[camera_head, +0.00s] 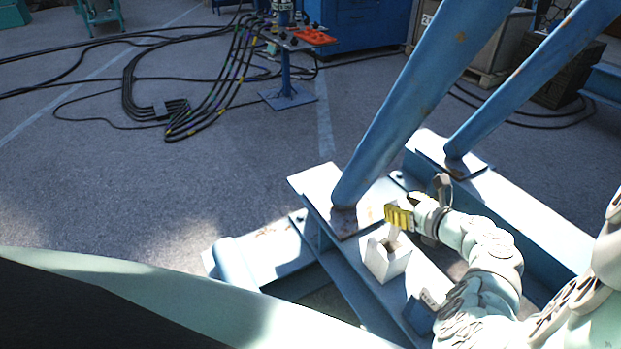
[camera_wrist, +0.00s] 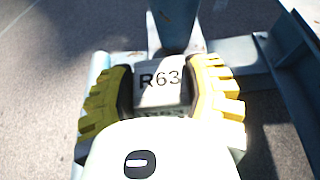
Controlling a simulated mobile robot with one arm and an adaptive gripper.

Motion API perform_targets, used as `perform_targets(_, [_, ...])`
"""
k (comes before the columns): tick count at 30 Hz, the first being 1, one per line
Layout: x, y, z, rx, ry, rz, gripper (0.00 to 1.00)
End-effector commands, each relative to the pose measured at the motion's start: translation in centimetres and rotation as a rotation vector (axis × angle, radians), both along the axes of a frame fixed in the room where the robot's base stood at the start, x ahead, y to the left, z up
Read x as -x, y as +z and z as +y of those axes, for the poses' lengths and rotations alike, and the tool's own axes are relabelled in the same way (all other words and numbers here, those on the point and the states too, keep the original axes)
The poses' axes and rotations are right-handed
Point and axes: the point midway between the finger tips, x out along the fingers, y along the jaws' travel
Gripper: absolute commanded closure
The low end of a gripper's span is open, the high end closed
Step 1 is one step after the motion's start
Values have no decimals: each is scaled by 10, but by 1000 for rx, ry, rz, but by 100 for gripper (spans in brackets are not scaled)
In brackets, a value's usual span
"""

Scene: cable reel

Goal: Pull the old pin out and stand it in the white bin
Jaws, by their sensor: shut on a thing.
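My gripper (camera_head: 399,216) has yellow ribbed fingers and is shut on the old pin (camera_head: 393,236), just above the white bin. The pin is a pale piece that hangs down from the fingers, with its lower end at or inside the bin's opening. I cannot tell whether it touches the bottom. The white bin (camera_head: 388,266) is a small open box on the blue steel frame. In the wrist view, the pin's pale block (camera_wrist: 160,92) is marked R63 and sits between the two yellow fingers (camera_wrist: 162,85). The bin is not clearly visible there.
A small dark blue block (camera_head: 419,315) lies near the bin. Black cables (camera_head: 190,110) lie on the grey floor at the back left.

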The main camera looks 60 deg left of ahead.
Motion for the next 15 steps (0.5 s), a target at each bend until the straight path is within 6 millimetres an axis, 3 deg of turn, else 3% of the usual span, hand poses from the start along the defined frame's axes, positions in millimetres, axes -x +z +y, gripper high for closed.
perform_targets(15, [-2,-15,0,-4,-4,-2,91])
